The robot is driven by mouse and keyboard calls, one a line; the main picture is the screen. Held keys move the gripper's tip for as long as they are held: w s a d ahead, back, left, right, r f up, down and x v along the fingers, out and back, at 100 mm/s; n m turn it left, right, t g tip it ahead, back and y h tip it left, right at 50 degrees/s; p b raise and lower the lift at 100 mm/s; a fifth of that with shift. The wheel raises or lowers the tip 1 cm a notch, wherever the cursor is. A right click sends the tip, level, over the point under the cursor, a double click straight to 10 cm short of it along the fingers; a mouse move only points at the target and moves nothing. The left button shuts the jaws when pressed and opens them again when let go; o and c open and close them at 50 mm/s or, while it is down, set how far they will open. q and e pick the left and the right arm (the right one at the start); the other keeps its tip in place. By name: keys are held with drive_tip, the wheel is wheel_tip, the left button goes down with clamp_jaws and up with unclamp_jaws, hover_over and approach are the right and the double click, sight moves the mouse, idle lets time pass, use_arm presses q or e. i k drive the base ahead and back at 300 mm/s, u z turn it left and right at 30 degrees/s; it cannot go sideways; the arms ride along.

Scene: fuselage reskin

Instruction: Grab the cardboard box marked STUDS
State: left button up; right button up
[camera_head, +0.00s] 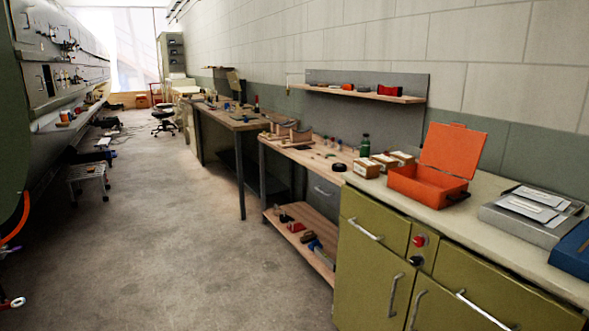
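Three small cardboard boxes stand in a row on the pale counter, left of the orange case: a near box (366,168), a middle box (384,162) and a far box (402,158). They have pale labels on top, too small to read, so I cannot tell which is marked STUDS. They stand close together; I cannot tell if they touch. Neither of my grippers is in view.
An open orange case (428,187) stands right of the boxes, and a green bottle (365,145) behind them. A grey tray (530,217) with papers lies farther right. Green cabinets (365,260) form the counter front. The concrete floor (190,240) is clear in the middle.

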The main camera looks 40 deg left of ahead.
sight(366, 168)
drive_tip(key=u, duration=1.35)
drive_tip(key=i, duration=0.4)
drive_tip(key=u, duration=0.55)
drive_tip(key=i, duration=1.35)
drive_tip(key=z, duration=0.95)
drive_tip(key=i, duration=1.05)
drive_tip(key=z, duration=1.2)
